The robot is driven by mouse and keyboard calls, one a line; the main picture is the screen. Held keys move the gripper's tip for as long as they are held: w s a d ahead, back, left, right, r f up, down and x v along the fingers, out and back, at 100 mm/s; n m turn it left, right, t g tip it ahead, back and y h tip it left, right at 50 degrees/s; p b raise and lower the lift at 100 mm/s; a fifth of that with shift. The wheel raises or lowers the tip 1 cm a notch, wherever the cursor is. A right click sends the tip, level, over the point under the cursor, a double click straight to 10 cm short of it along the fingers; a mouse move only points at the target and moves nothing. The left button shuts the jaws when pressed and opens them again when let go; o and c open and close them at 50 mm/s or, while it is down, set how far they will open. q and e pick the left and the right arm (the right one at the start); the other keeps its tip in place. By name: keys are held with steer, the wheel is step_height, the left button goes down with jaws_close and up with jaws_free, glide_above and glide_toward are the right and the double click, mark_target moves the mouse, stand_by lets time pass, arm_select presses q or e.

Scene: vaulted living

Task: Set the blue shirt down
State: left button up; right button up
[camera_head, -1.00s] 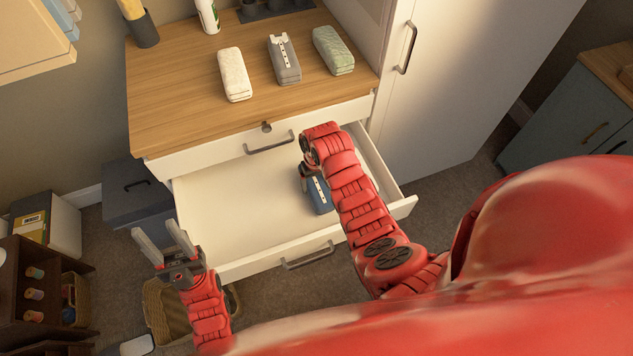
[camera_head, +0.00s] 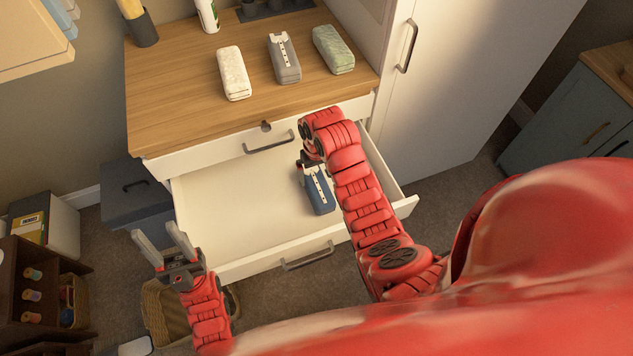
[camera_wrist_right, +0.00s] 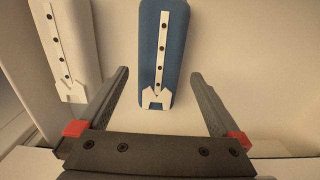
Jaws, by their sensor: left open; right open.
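The blue shirt (camera_head: 319,193) lies folded in the open white drawer (camera_head: 235,205), with its white button strip upward. It also shows in the right wrist view (camera_wrist_right: 175,50), lying flat beyond the fingers. My right gripper (camera_wrist_right: 160,74) is open, its two fingers spread apart with the shirt's collar end in line between them; the fingers are not closed on it. In the head view my right arm partly hides this gripper. My left gripper (camera_head: 154,233) is open and empty, left of the drawer's front.
A white folded shirt (camera_wrist_right: 68,50) lies beside the blue one in the right wrist view; my arm hides it in the head view. The drawer's left part is clear.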

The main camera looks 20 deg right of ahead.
mark_target(317, 183)
step_height(317, 183, up, 7)
steer(key=p, duration=0.4)
steer(key=shift+f, duration=0.1)
